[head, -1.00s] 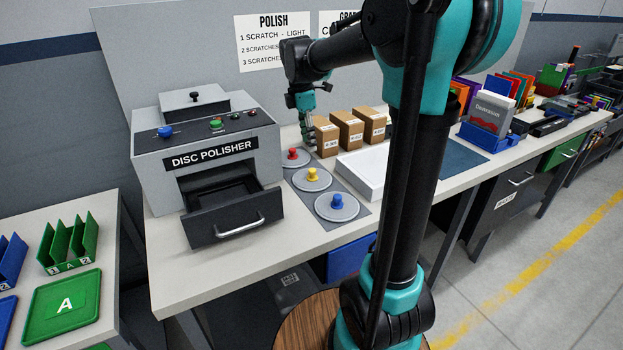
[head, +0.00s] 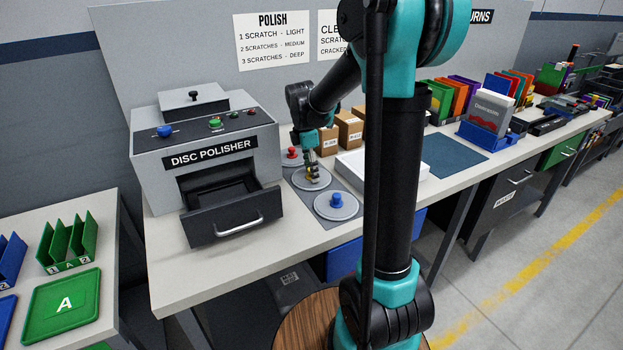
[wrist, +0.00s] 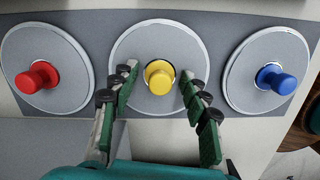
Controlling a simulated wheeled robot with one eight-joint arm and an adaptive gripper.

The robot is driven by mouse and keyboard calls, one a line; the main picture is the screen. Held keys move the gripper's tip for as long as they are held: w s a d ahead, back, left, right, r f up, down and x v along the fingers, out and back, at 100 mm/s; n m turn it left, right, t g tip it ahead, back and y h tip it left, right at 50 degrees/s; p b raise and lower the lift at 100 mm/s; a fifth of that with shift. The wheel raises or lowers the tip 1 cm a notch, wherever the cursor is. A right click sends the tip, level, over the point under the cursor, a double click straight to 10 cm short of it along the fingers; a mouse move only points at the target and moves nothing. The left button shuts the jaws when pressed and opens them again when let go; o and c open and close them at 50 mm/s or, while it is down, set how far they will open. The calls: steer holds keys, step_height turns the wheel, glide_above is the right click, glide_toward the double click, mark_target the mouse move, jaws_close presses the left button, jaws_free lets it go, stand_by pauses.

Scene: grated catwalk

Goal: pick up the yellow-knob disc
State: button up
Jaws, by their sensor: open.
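The yellow-knob disc (wrist: 144,46) is a round grey disc with a pale rim and a yellow knob (wrist: 159,77) at its middle. It lies flat between the red-knob disc (wrist: 42,55) and the blue-knob disc (wrist: 266,50) in the wrist view. My gripper (wrist: 158,80) is open, with one finger to each side of the yellow knob and a gap on both sides. In the head view my gripper (head: 311,168) is over the yellow-knob disc (head: 313,181) and hides most of its knob.
The disc polisher (head: 200,165) with its drawer (head: 236,216) pulled out stands left of the discs. A white tray (head: 352,164) lies to the right, partly behind my arm. Brown boxes (head: 349,128) stand behind the discs. The bench front is clear.

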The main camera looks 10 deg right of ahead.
jaws_close()
stand_by(0.3)
